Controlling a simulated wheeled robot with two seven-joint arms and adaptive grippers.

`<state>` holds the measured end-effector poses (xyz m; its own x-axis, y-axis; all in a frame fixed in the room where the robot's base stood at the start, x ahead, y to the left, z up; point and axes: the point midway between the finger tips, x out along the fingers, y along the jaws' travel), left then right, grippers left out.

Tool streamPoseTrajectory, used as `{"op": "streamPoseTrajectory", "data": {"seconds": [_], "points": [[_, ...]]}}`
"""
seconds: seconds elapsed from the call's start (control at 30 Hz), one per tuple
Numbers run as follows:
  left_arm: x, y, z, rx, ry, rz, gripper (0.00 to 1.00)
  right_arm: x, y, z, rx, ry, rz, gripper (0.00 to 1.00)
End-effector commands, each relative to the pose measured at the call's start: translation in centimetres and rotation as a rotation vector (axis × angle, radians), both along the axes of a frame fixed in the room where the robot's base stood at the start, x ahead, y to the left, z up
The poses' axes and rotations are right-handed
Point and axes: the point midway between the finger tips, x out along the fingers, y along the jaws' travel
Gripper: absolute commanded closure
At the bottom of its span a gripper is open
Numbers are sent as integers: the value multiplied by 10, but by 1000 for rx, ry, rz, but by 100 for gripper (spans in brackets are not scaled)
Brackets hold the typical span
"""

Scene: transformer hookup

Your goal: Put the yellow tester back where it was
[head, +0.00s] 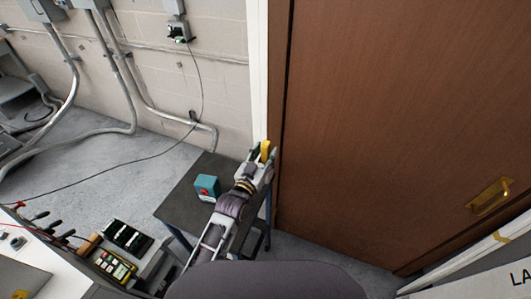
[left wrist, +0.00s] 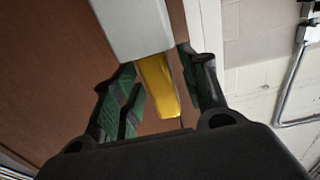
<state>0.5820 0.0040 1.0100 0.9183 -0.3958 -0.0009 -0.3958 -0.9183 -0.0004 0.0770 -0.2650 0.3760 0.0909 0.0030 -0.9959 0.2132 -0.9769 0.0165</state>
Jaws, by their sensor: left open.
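My left gripper (head: 265,161) is open at the end of its arm, beside the white door frame and above the far right corner of the small dark table. A yellow piece (head: 265,151), seemingly the yellow tester, shows at its fingertips. In the left wrist view the yellow piece (left wrist: 158,84) lies between the spread fingers of the gripper (left wrist: 157,72), with a gap on at least the left side. A light grey block (left wrist: 132,26) meets its upper end; I cannot tell if they are one thing. My right gripper is not in view.
A teal box (head: 207,187) with a red mark stands on the dark table (head: 180,209). A yellow handheld meter (head: 115,266) and a dark-screened device (head: 128,237) lie at lower left. The brown door (head: 400,120) is close on the right. A thin cable crosses the floor.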

Motion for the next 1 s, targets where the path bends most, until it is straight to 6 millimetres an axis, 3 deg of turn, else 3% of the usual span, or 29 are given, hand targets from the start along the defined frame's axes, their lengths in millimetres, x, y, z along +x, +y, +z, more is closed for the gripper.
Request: {"op": "streamPoseTrajectory", "data": {"seconds": [1.0], "points": [[-84,36,-1,-1,1,0,56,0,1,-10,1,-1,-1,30]]}}
